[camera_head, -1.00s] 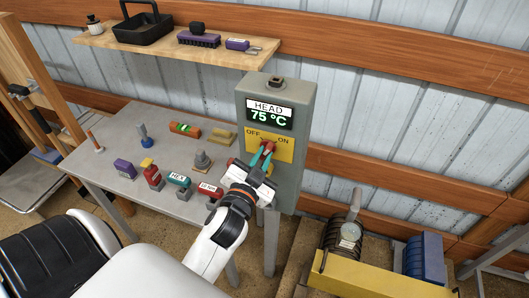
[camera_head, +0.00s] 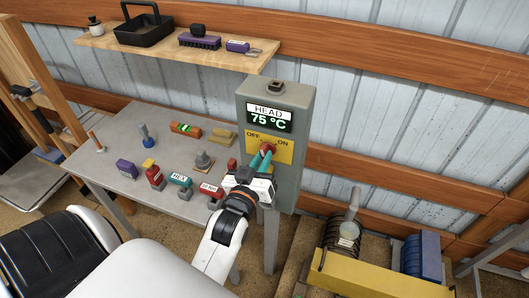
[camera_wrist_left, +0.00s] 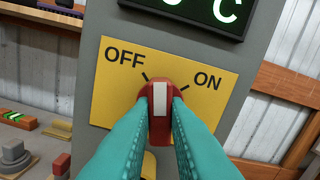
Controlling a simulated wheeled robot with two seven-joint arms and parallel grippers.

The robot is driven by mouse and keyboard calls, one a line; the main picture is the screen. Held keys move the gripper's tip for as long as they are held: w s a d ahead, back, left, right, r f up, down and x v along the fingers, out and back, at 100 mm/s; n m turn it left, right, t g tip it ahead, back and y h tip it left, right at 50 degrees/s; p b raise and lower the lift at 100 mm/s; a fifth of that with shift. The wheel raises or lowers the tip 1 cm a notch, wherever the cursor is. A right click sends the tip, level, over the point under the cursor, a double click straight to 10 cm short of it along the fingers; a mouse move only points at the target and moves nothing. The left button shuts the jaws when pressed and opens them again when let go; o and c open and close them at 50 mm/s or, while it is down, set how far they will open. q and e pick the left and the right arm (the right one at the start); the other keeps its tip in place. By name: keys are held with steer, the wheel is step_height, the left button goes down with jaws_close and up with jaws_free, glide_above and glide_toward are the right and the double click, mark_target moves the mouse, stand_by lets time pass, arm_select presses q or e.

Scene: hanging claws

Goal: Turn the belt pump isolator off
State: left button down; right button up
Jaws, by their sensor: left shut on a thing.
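The belt pump isolator is a red rotary knob (camera_wrist_left: 160,112) with a white pointer stripe, on a yellow plate (camera_wrist_left: 105,92) marked OFF at left and ON at right. In the left wrist view the stripe points nearly straight up, between the OFF and ON marks. My left gripper (camera_wrist_left: 160,118), with teal fingers, is shut on the knob, one finger on each side. In the head view my left gripper (camera_head: 262,162) reaches the knob (camera_head: 268,148) from below. The fingers hide part of the knob and the lower plate. My right gripper is not in view.
The plate sits on a grey control box (camera_head: 297,170) with a display (camera_head: 270,115) reading HEAD 75 °C. A grey table (camera_head: 120,165) at left carries several small objects. A shelf (camera_head: 220,57) hangs above. A yellow-fronted bin (camera_head: 370,275) stands at lower right.

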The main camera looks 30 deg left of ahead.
arm_select(q)
steer(key=n+p, duration=0.2)
steer(key=n, duration=0.3)
steer(key=shift+d+r+n, duration=0.1)
steer(key=shift+n, duration=0.2)
steer(key=c, duration=1.7)
jaws_free()
steer(key=shift+c, duration=0.2)
steer(key=o, duration=0.7)
steer(key=shift+w, duration=0.1)
steer(key=shift+c, duration=0.2)
